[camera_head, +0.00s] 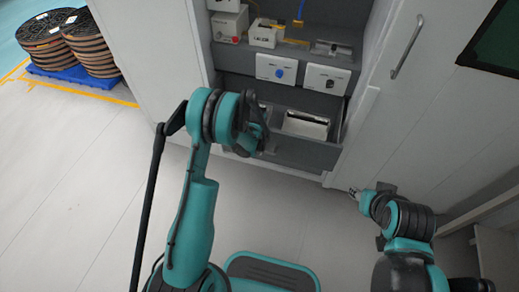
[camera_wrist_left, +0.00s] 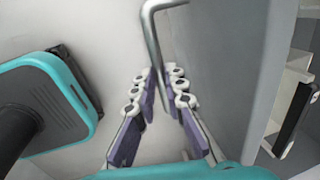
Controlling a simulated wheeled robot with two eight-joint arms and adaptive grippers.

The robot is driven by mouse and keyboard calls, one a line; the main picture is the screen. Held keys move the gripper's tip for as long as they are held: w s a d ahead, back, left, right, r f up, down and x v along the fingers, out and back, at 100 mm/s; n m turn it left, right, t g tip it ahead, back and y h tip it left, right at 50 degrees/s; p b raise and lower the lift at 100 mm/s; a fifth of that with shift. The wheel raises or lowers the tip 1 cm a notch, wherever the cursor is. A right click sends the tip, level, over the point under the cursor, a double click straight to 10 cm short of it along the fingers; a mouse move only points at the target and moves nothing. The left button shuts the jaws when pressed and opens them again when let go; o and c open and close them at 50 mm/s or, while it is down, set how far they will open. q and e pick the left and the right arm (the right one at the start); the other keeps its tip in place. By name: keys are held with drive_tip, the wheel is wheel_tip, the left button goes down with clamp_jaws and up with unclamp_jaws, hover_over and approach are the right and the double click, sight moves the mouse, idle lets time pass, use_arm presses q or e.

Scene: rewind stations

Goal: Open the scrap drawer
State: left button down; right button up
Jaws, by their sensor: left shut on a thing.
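The scrap drawer (camera_head: 305,157) is a grey drawer low in the cabinet. It stands pulled out, with its inside visible from above. A pale box-like piece with a dark slot (camera_head: 306,125) is inside it. My left gripper (camera_head: 264,146) is at the drawer's front, partly hidden by its own wrist. In the left wrist view, my left gripper (camera_wrist_left: 161,78) is shut on the bent metal bar handle (camera_wrist_left: 153,35), beside the grey drawer front (camera_wrist_left: 225,60). My right gripper (camera_head: 354,193) is low near the cabinet's right base, away from the drawer; its jaws are too small to read.
Two white panels, one with a blue knob (camera_head: 280,72), sit above the drawer. Small white devices (camera_head: 263,33) stand on the shelf over them. A cabinet door with a bar handle (camera_head: 407,46) is at the right. Spools on a blue pallet (camera_head: 72,75) stand far left. The left floor is clear.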

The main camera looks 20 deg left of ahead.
use_arm(q)
drive_tip(key=shift+s, duration=0.25)
drive_tip(key=c, duration=1.6)
unclamp_jaws()
drive_tip(key=r, duration=0.4)
drive_tip(key=s+r, duration=0.1)
drive_tip(key=r, duration=0.3)
drive_tip(key=s+r, duration=0.1)
drive_tip(key=r, duration=0.2)
drive_tip(key=shift+s+r, duration=0.15)
drive_tip(key=shift+r, duration=0.25)
